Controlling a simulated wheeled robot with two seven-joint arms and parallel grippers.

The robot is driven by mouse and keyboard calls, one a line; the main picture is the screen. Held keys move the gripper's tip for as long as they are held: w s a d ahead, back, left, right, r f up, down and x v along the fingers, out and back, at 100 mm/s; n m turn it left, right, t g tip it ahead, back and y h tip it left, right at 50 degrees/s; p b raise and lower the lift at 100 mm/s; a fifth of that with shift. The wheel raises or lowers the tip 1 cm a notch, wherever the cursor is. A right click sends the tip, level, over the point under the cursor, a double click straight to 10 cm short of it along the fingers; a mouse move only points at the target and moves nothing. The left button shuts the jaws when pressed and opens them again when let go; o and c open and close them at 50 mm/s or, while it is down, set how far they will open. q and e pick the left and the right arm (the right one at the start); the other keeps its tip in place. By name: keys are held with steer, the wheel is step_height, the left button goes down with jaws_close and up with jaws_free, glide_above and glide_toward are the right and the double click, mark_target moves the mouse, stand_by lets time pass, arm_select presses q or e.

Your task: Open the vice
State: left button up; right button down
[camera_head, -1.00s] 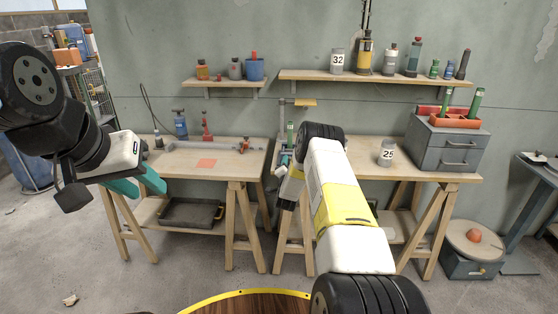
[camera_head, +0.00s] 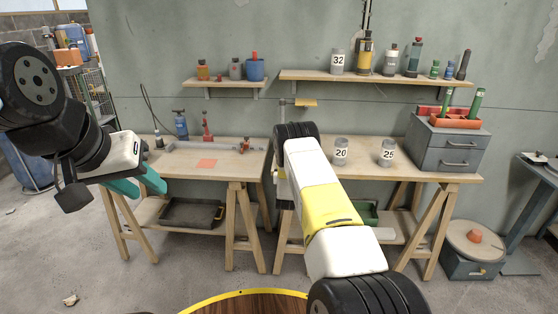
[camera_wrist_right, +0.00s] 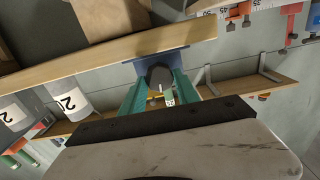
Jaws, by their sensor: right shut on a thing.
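In the right wrist view a dark round knob (camera_wrist_right: 158,77) sits in front of a blue-grey plate (camera_wrist_right: 178,54) at the wooden bench edge; this looks like the vice. My right gripper (camera_wrist_right: 160,84) has its teal fingers on either side of the knob and is shut on it. The jaws of the vice cannot be made out. In the head view my right arm hides the vice and the right gripper. My left gripper (camera_head: 147,186) is open and empty, in front of the left bench.
The left bench (camera_head: 225,175) carries a red tool (camera_head: 207,128) and an orange sheet (camera_head: 206,163). On the right bench stand grey cans marked 20 (camera_head: 340,152) and 25 (camera_head: 387,154) and a grey drawer box (camera_head: 447,147). Shelves with bottles hang above.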

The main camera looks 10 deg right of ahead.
steer(key=shift+a+f+n, duration=0.1)
steer(key=shift+f+n, duration=0.05)
steer(key=shift+n, duration=0.45)
steer(key=c, duration=0.9)
jaws_free()
steer(key=v, duration=0.7)
steer(key=shift+s, duration=0.4)
steer(key=shift+a, duration=0.1)
